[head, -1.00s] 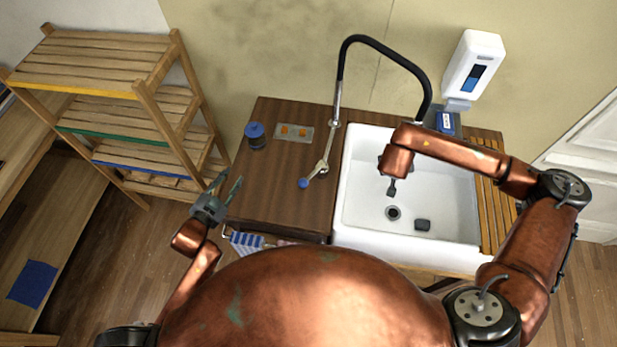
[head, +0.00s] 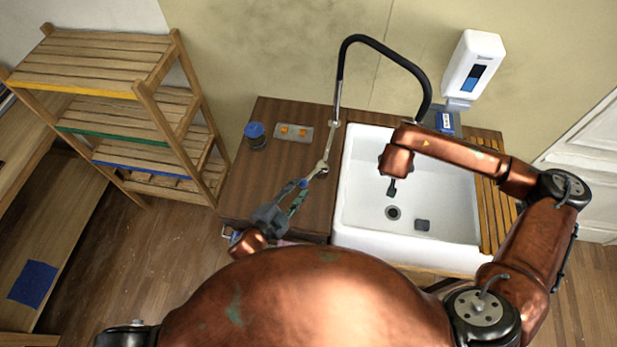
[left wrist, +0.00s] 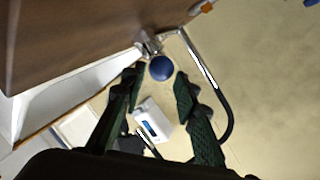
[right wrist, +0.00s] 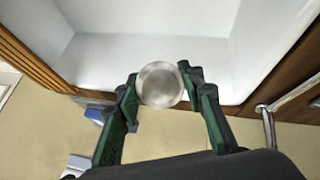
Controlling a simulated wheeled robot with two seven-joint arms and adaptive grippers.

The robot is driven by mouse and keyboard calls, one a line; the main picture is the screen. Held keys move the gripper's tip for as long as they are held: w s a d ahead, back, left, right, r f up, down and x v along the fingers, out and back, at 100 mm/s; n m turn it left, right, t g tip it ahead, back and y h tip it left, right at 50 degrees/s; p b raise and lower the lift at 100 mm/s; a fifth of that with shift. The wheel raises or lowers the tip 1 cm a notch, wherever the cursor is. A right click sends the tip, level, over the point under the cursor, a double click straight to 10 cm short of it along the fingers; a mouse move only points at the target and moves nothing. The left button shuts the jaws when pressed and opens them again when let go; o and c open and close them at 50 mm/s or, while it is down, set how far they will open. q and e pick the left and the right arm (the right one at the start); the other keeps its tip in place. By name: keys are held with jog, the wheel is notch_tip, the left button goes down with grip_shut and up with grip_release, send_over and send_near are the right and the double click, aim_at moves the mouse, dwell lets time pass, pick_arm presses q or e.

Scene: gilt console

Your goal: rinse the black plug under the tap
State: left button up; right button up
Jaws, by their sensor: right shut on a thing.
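My right gripper (head: 391,188) is over the white sink (head: 355,215). In the right wrist view its fingertips (right wrist: 160,82) are shut on a round thing (right wrist: 160,86) with a pale grey face; it appears to be the plug, though no black shows on it. The tap (head: 342,95) has a black hose spout arching over the sink. Its lever has a blue knob (head: 303,183), which also shows in the left wrist view (left wrist: 161,68). My left gripper (head: 294,190) is open, its fingers apart on either side of the knob; contact is unclear.
A dark, roughly square thing (head: 423,225) lies in the sink beside the drain (head: 393,213). A blue-lidded jar (head: 256,135) and a plate with orange buttons (head: 293,133) are on the wooden counter (head: 275,165). A soap dispenser (head: 474,65) hangs on the wall.

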aim_at(307, 180)
pick_arm(q)
jog(key=x, duration=0.6)
jog(key=shift+w+d, duration=0.2)
jog(key=shift+w, duration=0.05)
jog(key=shift+c, duration=0.6)
grip_shut()
